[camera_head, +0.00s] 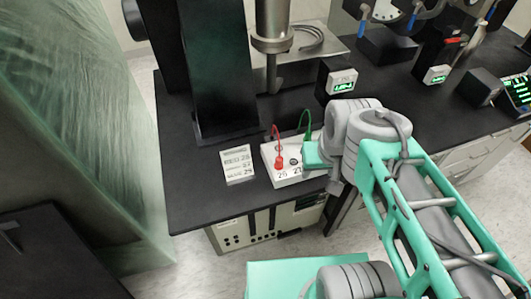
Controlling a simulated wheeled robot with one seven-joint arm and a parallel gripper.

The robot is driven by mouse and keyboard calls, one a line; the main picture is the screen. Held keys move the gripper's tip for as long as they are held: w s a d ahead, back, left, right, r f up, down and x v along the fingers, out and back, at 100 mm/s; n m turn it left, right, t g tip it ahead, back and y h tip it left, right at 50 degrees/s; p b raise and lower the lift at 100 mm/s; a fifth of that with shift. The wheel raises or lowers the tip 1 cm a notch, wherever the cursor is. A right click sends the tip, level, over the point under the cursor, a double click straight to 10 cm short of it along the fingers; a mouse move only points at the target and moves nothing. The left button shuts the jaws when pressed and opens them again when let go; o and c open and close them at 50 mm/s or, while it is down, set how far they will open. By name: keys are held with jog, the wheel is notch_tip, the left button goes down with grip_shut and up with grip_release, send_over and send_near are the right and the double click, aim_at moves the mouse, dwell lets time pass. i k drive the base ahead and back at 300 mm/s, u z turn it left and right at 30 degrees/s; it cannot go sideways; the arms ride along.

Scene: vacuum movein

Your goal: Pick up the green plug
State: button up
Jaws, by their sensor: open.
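The green plug (307,136) shows at the right side of a white socket box (285,180), with a green lead arching up behind it. Its lower part is hidden by my gripper. My gripper (312,154) is open and right at the plug, over the right end of the box. The fingers are small and partly hidden, so I cannot tell whether they touch the plug or stand around it. A red plug (279,162) with a red lead stands upright in the box to the left. A dark socket (294,161) shows between them.
A white label card (237,164) lies left of the box on the black bench (195,195). A tall dark column (218,70) and a metal cylinder (273,25) stand behind. Small green-lit displays (343,86) stand to the right. The bench's front left is clear.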

aim_at(308, 138)
jog(key=u, duration=3.45)
jog(key=k, duration=0.9)
jog(key=z, duration=0.85)
jog(key=i, duration=0.5)
